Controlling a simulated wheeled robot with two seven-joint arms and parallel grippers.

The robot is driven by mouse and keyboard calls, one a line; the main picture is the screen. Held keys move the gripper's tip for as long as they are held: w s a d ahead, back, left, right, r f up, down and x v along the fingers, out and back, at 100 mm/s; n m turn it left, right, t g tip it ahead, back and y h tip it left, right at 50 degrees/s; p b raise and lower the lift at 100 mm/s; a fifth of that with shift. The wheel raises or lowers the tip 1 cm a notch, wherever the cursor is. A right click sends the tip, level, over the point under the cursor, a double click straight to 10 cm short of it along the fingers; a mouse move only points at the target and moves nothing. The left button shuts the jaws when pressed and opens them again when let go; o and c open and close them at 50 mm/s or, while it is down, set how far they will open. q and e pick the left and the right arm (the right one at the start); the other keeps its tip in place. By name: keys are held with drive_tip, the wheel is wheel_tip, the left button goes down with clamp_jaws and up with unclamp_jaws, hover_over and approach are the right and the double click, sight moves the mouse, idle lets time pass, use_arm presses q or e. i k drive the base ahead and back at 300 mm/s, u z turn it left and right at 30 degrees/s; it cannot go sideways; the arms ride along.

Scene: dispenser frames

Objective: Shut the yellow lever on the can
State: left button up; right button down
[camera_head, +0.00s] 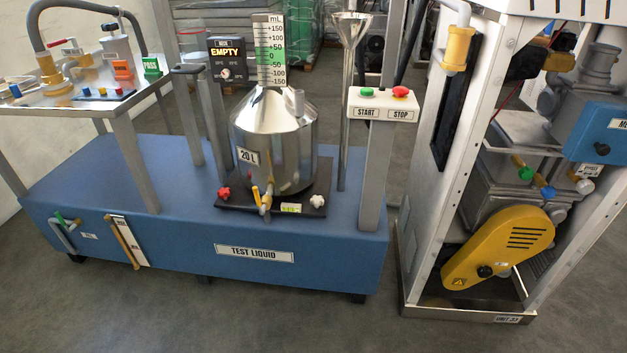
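The metal can (274,135) with a conical top and a 20 L label stands on a dark plate on the blue test liquid base. A small tap sits low on the can's front, with the yellow lever (255,193) beside its spout (267,202). The lever appears to point upward, roughly in line with the spout; its exact angle is hard to tell at this size. Neither of my grippers shows in the head view, and nothing touches the can or lever.
A red knob (224,193) and a white knob (317,201) flank the tap on the dark plate (236,205). A START/STOP post (376,160) stands right of the can. A grey table (110,106) is at left; a white-framed pump unit (423,220) is at right. Floor in front is clear.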

sight(261, 209)
drive_tip(key=u, duration=0.15)
drive_tip(key=i, duration=1)
drive_tip(key=u, duration=0.6)
